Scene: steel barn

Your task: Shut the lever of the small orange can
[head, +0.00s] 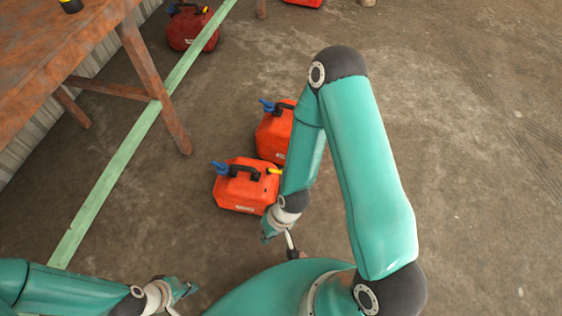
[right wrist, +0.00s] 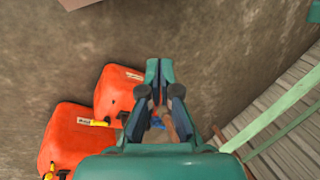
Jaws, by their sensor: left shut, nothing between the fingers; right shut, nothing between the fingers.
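The small orange can (head: 240,195) stands on the floor in the head view, with a black handle, a blue lever (head: 219,168) at its left top and a yellow spout end at its right. A taller orange can (head: 270,137) stands close behind it, partly hidden by my right arm. My right gripper (head: 266,236) is shut and empty, in front of the small can's right side and apart from it. In the right wrist view its fingers (right wrist: 159,70) are together, and a small blue patch shows between them that I cannot identify. My left gripper (head: 190,289) is shut and empty, low in front of the can.
A rusty table (head: 60,50) stands at the left, with a leg near the cans. A pale green beam (head: 120,155) runs along the floor beside it. A dark red can (head: 191,28) stands at the back. Floor at the right is open.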

